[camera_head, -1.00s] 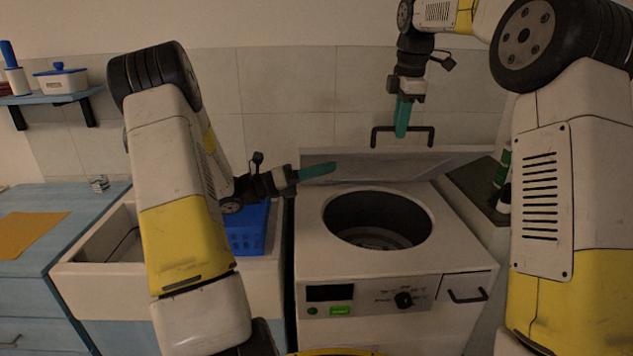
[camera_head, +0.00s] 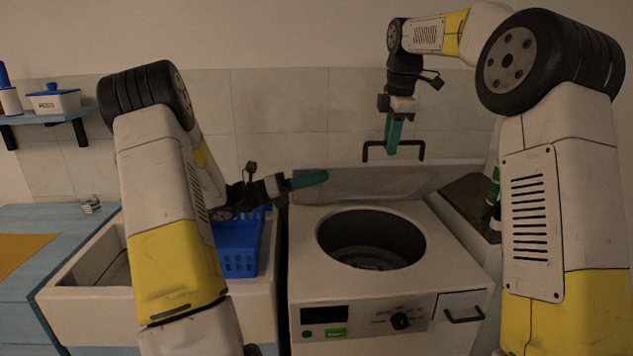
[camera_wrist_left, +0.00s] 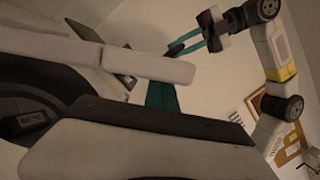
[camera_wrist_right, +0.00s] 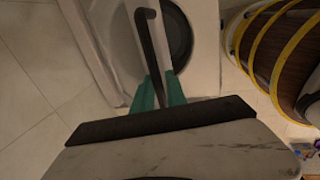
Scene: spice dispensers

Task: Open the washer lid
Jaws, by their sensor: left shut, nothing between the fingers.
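The washer (camera_head: 395,275) is white, with a round open drum (camera_head: 370,238). Its lid (camera_head: 380,182) is raised at the back, with a dark bar handle (camera_head: 378,145) at its top. My right gripper (camera_head: 392,148) is at this handle; in the right wrist view the handle bar (camera_wrist_right: 147,40) runs between the two teal fingers (camera_wrist_right: 159,90), with little gap beside it. My left gripper (camera_head: 324,176) is shut and empty, its tip in front of the lid's left part; whether it touches cannot be told. The left wrist view also shows the right gripper (camera_wrist_left: 168,50).
A blue basket (camera_head: 237,245) stands in the sink (camera_head: 60,300) left of the washer. A control panel (camera_head: 365,318) is on the washer's front. A green and white bottle (camera_head: 494,188) stands at the right. A shelf (camera_head: 40,117) hangs at the far left.

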